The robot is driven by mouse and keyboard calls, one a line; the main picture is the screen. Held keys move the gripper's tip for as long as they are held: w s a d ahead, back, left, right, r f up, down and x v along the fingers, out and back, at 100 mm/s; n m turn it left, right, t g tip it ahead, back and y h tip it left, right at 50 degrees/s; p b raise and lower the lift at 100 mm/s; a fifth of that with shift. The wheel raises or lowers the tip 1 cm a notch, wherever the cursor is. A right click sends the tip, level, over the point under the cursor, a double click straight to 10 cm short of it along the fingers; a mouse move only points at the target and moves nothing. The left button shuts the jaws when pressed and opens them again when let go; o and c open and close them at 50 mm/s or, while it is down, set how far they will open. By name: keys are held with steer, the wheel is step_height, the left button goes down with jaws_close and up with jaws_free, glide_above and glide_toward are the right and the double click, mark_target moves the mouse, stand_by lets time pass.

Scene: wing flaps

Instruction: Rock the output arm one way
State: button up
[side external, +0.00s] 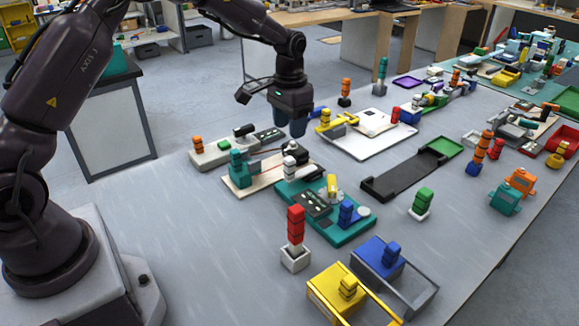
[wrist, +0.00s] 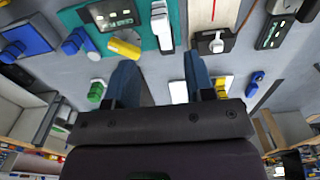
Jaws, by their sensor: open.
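My gripper (side external: 290,127) has blue fingers that point down, apart and empty, above the grey table. In the wrist view the fingers stand either side of bare table (wrist: 159,62). I cannot tell for sure which part is the output arm. A beige board (side external: 241,184) with a teal block, a red line and a white-and-black knob (side external: 290,147) lies just below the gripper in the side view. Behind it, a white plate (side external: 358,147) carries a yellow mechanism (side external: 330,126) with a blue end. The fingers partly hide what lies beyond them in the wrist view.
A teal board (side external: 355,230) with a display, a yellow cylinder (wrist: 124,47) and a white bar is close by. A grey unit (side external: 212,156) lies at the left, a black tray (side external: 400,184) at the right. The table's left front is clear.

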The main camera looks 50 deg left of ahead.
mark_target(290, 158)
step_height(290, 158, down, 12)
steer(key=shift+r, duration=0.1)
stand_by(0.4)
